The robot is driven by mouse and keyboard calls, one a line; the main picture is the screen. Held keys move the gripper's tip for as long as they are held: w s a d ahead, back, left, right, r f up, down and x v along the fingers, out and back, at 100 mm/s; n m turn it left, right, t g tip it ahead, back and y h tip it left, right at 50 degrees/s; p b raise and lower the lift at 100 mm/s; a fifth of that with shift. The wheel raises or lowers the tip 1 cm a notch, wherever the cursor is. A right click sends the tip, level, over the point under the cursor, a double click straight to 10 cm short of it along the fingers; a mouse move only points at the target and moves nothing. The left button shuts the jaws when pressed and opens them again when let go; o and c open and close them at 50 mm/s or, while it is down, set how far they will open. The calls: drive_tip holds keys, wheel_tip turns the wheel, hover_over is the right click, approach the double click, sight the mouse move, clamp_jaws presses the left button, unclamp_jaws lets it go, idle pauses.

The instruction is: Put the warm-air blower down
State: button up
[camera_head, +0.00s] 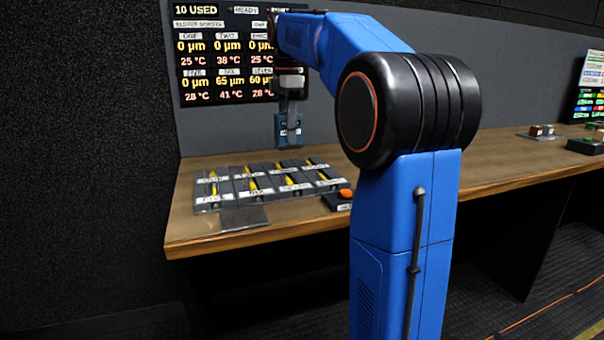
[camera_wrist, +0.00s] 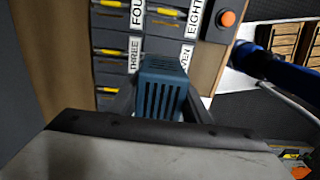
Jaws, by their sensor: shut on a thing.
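The warm-air blower (camera_wrist: 163,88) is a blue-grey body with dark vent slots. My gripper (camera_head: 289,118) is shut on it. In the head view the blower (camera_head: 289,135) hangs below my gripper, above the back part of the bench, apart from the bench top. In the wrist view it sits between my gripper's dark fingers (camera_wrist: 165,105), over labelled slots reading THREE, FOUR, SEVEN and EIGHT. The lower end of the blower is hidden in the wrist view.
Labelled dark trays (camera_head: 272,186) with yellow items lie on the wooden bench (camera_head: 400,189). A flat grey plate (camera_head: 244,218) lies at their front. An orange button (camera_head: 345,193) stands to their right. A readout screen (camera_head: 222,60) is on the wall behind.

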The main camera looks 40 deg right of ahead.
drive_tip(key=shift+f, duration=4.7)
drive_tip(key=shift+f, duration=0.2)
drive_tip(key=o, duration=1.5)
wheel_tip(320, 180, up, 12)
drive_tip(key=shift+r, duration=0.2)
drive_tip(key=shift+s, duration=0.1)
